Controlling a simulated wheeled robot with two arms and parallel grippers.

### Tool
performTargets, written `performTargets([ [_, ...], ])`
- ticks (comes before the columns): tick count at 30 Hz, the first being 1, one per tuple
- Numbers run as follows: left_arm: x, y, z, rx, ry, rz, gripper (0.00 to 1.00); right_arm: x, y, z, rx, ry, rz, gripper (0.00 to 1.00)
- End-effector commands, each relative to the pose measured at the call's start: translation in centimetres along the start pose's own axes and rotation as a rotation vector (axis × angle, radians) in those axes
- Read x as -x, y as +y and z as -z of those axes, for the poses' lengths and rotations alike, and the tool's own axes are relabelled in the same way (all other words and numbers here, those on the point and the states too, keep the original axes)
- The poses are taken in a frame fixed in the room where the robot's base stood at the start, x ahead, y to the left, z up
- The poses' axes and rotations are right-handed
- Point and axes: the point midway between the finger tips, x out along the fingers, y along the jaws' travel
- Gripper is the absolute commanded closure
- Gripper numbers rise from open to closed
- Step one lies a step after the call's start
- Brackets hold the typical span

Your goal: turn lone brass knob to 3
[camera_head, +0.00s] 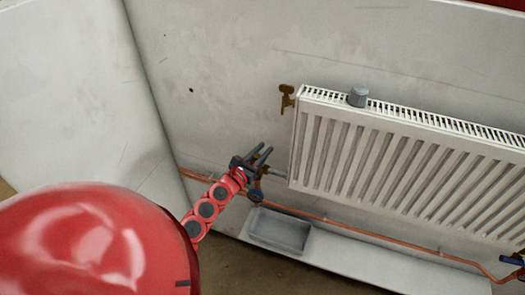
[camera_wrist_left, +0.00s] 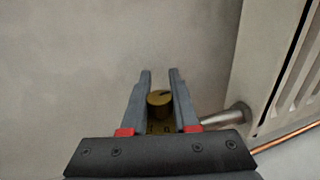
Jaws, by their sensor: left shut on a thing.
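In the left wrist view a brass knob (camera_wrist_left: 159,102) sits between the two fingers of my left gripper (camera_wrist_left: 160,77). The knob has a dark pointer mark on its top, slanting up and to the right. Small dark marks show on the brass collar below it, too small to read surely. The gripper is shut on the knob. In the head view my left gripper (camera_head: 263,154) is at the lower left corner of the radiator (camera_head: 400,150), by the pipe stub there. The knob is hidden by the gripper in that view. My right gripper is not in view.
A brass fitting (camera_head: 287,97) is at the radiator's upper left. A grey cap (camera_head: 358,96) stands on its top. A copper pipe (camera_head: 370,228) runs along the wall.

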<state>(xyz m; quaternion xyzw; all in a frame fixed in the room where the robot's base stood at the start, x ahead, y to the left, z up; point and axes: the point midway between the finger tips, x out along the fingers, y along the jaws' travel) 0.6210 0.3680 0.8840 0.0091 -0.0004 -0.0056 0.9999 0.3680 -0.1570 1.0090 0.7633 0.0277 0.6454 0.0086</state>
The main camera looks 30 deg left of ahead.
Motion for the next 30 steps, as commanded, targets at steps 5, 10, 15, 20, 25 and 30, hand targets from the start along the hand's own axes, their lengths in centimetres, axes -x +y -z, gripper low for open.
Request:
performTargets([
  [5,0.0,-0.2,-0.1,-0.002,0.006,-0.030,1.00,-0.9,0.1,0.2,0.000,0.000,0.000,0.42],
  [10,0.0,-0.1,-0.3,-0.004,0.010,-0.105,1.00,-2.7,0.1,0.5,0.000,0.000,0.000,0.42],
  [15,0.0,0.2,-0.6,-0.004,0.011,-0.211,1.00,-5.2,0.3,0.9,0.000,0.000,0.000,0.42],
  [20,0.1,0.7,-0.4,-0.001,0.013,-0.316,1.00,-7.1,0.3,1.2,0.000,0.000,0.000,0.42],
  [25,0.2,1.0,-0.2,0.000,0.013,-0.421,1.00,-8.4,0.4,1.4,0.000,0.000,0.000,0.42],
  [30,0.3,1.3,-0.1,-0.001,0.012,-0.499,1.00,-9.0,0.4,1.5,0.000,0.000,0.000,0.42],
])
